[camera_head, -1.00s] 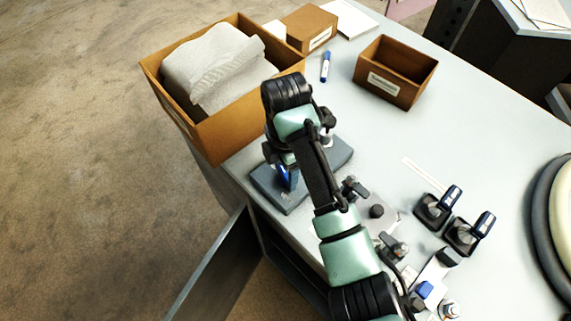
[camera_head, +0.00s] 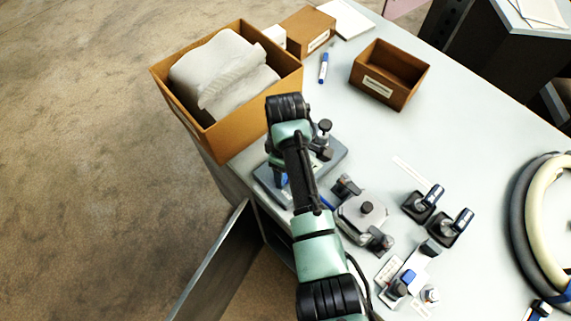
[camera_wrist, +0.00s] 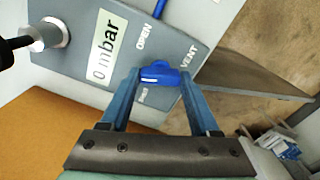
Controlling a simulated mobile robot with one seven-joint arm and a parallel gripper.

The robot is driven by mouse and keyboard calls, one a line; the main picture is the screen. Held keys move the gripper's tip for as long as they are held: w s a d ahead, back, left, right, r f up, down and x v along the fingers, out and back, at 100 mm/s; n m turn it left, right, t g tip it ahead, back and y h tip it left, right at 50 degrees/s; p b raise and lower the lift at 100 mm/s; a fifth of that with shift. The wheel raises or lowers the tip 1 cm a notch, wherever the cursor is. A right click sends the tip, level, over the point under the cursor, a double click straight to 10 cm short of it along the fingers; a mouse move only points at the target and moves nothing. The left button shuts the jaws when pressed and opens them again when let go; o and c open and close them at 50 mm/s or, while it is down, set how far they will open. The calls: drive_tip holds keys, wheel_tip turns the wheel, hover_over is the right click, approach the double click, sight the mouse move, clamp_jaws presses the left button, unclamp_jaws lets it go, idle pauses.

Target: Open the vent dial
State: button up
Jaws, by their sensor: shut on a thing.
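The vent dial (camera_wrist: 160,72) is a blue knob on a grey panel (camera_wrist: 85,72) in the wrist view. Nearby panel lettering reads "OPEN", "VENT" and "0 mbar", and a smaller word beside the knob is hard to read. My gripper (camera_wrist: 160,80) has its two blue fingers on either side of the knob and is shut on it. In the head view the same grey unit (camera_head: 272,187) sits at the table's left edge, and my arm hides most of the knob and the gripper.
A cardboard box (camera_head: 228,132) with white wrapping stands behind the unit. Clamps and fixtures (camera_head: 365,210) lie right of my arm. A brown open bin (camera_head: 390,75) and a blue marker (camera_head: 323,68) are farther back.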

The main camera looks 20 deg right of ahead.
drive_tip(key=shift+m+p, duration=0.75)
drive_tip(key=shift+m, duration=1.15)
drive_tip(key=o, duration=1.4)
drive_tip(key=shift+c, duration=0.2)
drive_tip(key=shift+r, duration=0.1)
wheel_tip(320, 180, up, 13)
drive_tip(key=p, duration=0.1)
